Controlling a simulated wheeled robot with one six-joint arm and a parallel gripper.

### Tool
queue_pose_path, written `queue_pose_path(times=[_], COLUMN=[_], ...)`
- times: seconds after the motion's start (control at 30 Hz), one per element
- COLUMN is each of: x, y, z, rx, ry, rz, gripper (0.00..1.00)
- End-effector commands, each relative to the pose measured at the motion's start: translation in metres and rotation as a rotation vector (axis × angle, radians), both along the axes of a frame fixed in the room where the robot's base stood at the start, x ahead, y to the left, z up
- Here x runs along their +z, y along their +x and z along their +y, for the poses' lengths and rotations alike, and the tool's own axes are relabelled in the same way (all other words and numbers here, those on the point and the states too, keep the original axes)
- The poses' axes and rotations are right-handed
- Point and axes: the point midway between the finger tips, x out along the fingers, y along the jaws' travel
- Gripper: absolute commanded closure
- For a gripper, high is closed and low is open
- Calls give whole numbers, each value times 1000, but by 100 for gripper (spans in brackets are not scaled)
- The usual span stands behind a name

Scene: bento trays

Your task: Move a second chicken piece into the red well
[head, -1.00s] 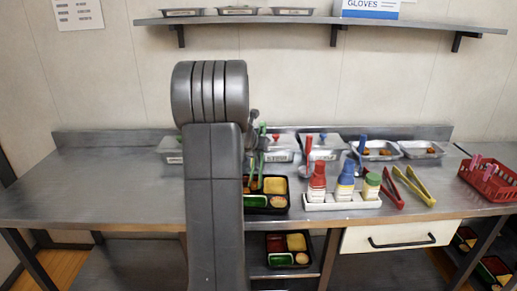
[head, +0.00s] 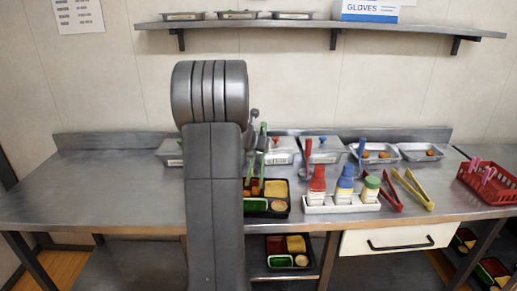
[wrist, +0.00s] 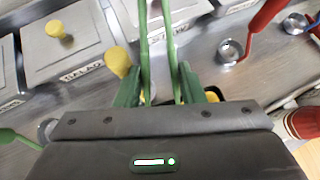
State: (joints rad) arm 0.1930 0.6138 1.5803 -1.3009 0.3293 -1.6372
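My gripper (wrist: 158,88) is shut on green tongs (wrist: 170,45), whose two long arms run up out of the wrist view, so their tips are cut off there. In the head view my arm covers much of the gripper, and the green tongs (head: 262,145) stand above the bento tray (head: 266,216) at the counter's front. The tray's red well (head: 247,188) is half hidden behind my arm, so I cannot tell what it holds. Its yellow well (head: 276,188) is clear to see. Orange-brown chicken pieces (head: 383,154) lie in a metal pan at the back right.
A white caddy (head: 342,204) with red, blue and green-topped bottles stands right of the tray. Red tongs (head: 390,199) and yellow tongs (head: 413,189) lie beyond it. A red basket (head: 488,185) is far right. Lidded pans (head: 283,152) line the back. The left counter is clear.

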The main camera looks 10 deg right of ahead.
Motion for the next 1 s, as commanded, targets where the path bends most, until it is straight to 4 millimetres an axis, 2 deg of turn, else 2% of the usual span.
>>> queue_pose_path(times=[0.03,0.1,0.63,0.73,0.97,1.0], x=[16,27,103,109,105,105], y=[0,0,0,0,0,0], z=[0,0,0,0,0,0], rx=[0,0,0,0,0,0], ry=[-1,-1,-1,-1,-1,-1], rz=[-1,-1,-1,-1,-1,-1], gripper=[67,67,67,67,66,74])
